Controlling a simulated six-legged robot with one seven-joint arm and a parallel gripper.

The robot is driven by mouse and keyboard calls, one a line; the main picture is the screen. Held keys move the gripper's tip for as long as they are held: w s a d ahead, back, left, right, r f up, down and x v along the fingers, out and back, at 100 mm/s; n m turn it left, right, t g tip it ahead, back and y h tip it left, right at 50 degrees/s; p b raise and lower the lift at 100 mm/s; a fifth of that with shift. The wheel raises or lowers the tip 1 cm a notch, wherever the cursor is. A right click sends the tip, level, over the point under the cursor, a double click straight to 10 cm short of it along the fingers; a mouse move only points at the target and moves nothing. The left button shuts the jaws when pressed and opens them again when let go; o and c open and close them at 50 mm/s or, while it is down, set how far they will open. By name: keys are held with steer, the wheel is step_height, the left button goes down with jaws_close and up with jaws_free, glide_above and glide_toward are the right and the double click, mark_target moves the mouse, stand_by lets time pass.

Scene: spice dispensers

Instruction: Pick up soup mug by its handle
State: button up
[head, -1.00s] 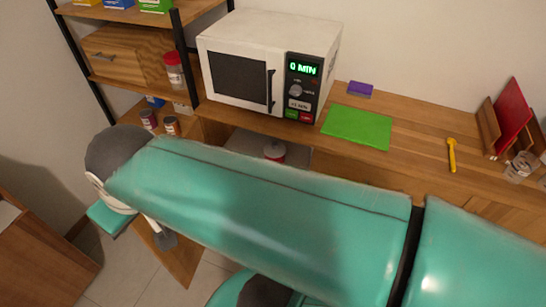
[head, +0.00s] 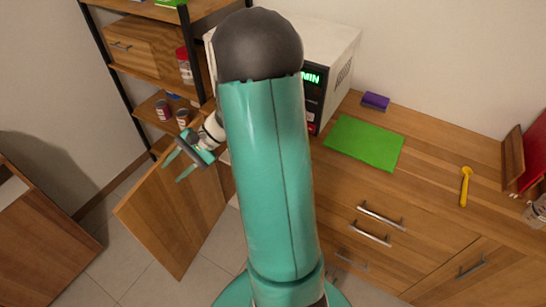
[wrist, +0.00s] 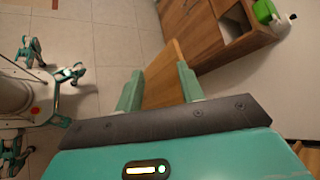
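No soup mug can be made out in the current views. The open cabinet below the counter is mostly hidden behind my raised arm in the head view. My gripper (head: 177,170) is open and empty, to the left of my arm and near the open cabinet door (head: 178,215). In the wrist view my gripper (wrist: 159,68) shows two spread fingers. The wooden door (wrist: 163,85) appears between and beyond them, and I cannot tell how far off it is.
A microwave (head: 335,50), mostly hidden by my arm, stands on the counter. A green board (head: 365,143), purple sponge (head: 375,101) and yellow spoon (head: 466,185) lie to its right. A shelf with jars (head: 163,110) stands at left. The floor (head: 120,235) near the door looks clear.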

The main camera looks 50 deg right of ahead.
steer(key=d+f+m+t+h, duration=0.3)
steer(key=d+f+m+t, duration=0.8)
steer(key=d+f, duration=0.65)
steer(key=s+d+f+m+h, duration=0.7)
steer(key=f+m+h, duration=0.1)
steer(key=f, duration=0.3)
steer(key=s+d+f+m+h, duration=0.6)
steer(key=s+f+m+h, duration=0.25)
steer(key=f, duration=0.25)
steer(key=shift+y, duration=0.25)
steer(key=x, duration=1.3)
steer(key=shift+w+r, duration=0.2)
steer(key=shift+w, duration=0.25)
steer(key=shift+r, duration=0.1)
jaws_close()
